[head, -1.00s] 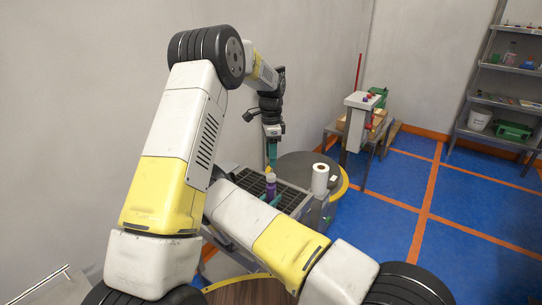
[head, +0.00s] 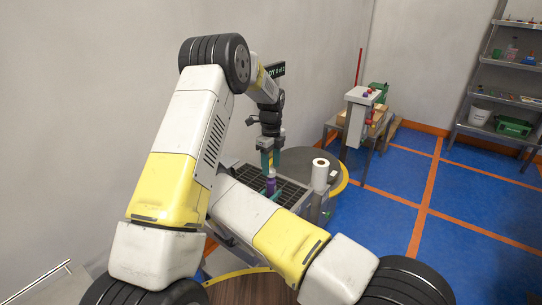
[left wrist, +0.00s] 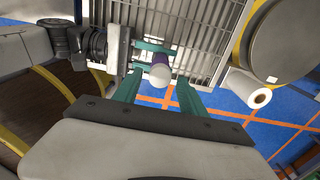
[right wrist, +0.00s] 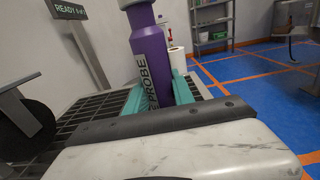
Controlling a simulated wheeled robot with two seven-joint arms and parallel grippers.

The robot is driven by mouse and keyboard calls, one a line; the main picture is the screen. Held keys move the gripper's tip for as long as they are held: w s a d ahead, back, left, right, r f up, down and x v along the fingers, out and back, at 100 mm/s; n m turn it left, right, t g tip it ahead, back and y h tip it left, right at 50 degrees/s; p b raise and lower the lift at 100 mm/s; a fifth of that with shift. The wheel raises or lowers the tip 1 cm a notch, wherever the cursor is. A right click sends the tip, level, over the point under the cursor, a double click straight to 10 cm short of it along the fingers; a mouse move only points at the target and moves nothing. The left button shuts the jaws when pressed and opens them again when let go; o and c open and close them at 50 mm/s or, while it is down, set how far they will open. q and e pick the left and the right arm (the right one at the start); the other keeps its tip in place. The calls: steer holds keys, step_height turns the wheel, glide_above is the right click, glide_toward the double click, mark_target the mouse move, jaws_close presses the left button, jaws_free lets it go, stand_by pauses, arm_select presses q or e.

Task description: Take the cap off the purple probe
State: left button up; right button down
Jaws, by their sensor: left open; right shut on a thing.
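The purple probe (right wrist: 152,65) stands upright in the right wrist view, with PROBE lettered on its side. My right gripper (right wrist: 160,95) is shut on its body. The pale cap (left wrist: 159,76) is on the probe's upper end; in the right wrist view only its lower edge (right wrist: 128,3) shows. My left gripper (left wrist: 160,88) is open and points down, one teal finger on each side of the cap in the left wrist view. I cannot tell if a finger touches it. In the head view the left gripper (head: 270,160) is directly above the probe (head: 271,187).
A dark grated bench (head: 240,180) lies under the probe. A white paper roll (head: 320,174) stands at its right, with a round dark table (head: 300,160) behind. A display (right wrist: 70,9) beginning READY stands near the wall. Blue floor is open at the right.

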arm_select(q)
steer(key=shift+f, duration=1)
steer(key=shift+c, duration=0.2)
jaws_close()
